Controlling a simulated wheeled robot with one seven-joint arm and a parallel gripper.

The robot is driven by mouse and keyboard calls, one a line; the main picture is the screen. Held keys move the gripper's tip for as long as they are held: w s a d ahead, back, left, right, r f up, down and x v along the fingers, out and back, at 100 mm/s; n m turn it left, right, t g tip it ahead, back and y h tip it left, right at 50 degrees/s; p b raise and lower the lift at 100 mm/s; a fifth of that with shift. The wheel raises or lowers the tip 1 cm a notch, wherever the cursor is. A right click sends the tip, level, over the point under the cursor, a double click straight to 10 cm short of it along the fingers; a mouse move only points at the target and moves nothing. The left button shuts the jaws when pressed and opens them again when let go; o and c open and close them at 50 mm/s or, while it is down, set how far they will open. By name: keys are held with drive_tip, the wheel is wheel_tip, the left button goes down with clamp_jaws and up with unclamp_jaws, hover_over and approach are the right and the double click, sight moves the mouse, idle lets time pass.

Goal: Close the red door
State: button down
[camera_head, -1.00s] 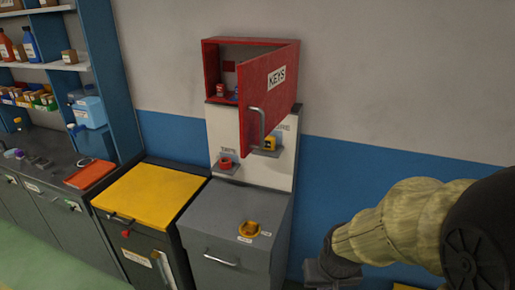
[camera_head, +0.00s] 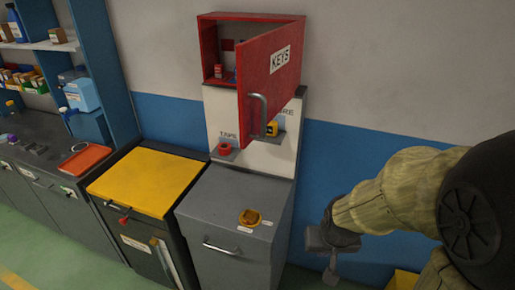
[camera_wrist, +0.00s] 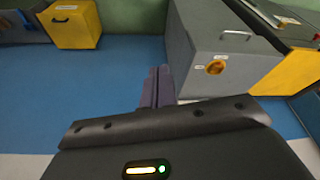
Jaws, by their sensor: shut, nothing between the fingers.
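The red door (camera_head: 269,75), labelled KEYS, belongs to a red wall cabinet (camera_head: 209,43) and stands open, hinged on the right and swung out toward me. Its grey bar handle (camera_head: 262,112) is near the door's lower left edge. Inside the cabinet are a few small items, partly hidden by the door. My gripper (camera_head: 330,278) is low at the right, well below the door and apart from it. In the wrist view its fingers (camera_wrist: 157,80) are together with nothing between them; the door is not in that view.
A white wall panel (camera_head: 224,111) with red and yellow items is under the cabinet. Below stand a grey cabinet (camera_head: 212,207) and a yellow-topped cabinet (camera_head: 148,178). Shelves (camera_head: 45,45) are at the left. The wall right of the door is clear.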

sight(246, 145)
drive_tip(key=w+d+r+m+t+y, duration=0.15)
drive_tip(key=w+r+t, duration=0.25)
drive_tip(key=w, duration=0.4)
drive_tip(key=w+d+r+m+t+y, duration=0.1)
drive_tip(key=w+r+m+t, duration=0.2)
drive_tip(key=w+r+t, duration=0.35)
drive_tip(key=s+a+r+g+y, duration=0.3)
drive_tip(key=a+r+g+y, duration=0.2)
drive_tip(key=y, duration=0.8)
drive_tip(key=shift+s+a+r+g+y, duration=0.2)
drive_tip(key=shift+a+r+g+y, duration=0.15)
drive_tip(key=shift+r, duration=0.4)
drive_tip(key=shift+m, duration=0.25)
drive_tip(key=p+x, duration=0.4)
drive_tip(key=x, duration=0.9)
drive_tip(key=shift+a+r, duration=0.1)
drive_tip(key=shift+a, duration=0.05)
drive_tip(key=shift+w+a, duration=0.2)
drive_tip(key=shift+a, duration=0.05)
